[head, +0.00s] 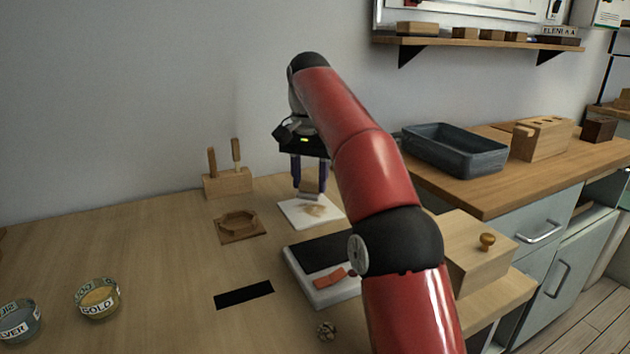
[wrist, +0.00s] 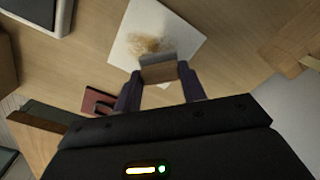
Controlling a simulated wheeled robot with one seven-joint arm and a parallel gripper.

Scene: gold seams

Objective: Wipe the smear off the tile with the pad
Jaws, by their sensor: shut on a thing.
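The white tile (head: 296,219) lies on the wooden table near the wall. A brown smear (head: 314,209) is on it, and in the wrist view the smear (wrist: 147,44) covers part of the middle of the tile (wrist: 186,38). My gripper (head: 309,186) points down over the tile. It is shut on the pad (wrist: 158,70), a block with a grey face and a brown part, which also shows in the head view (head: 310,188). The pad is beside the smear, partly over it in the wrist view. I cannot tell whether the pad touches the tile.
Labelled tins (head: 98,298) sit at the left. A grey tub (head: 455,150) stands right on a counter.

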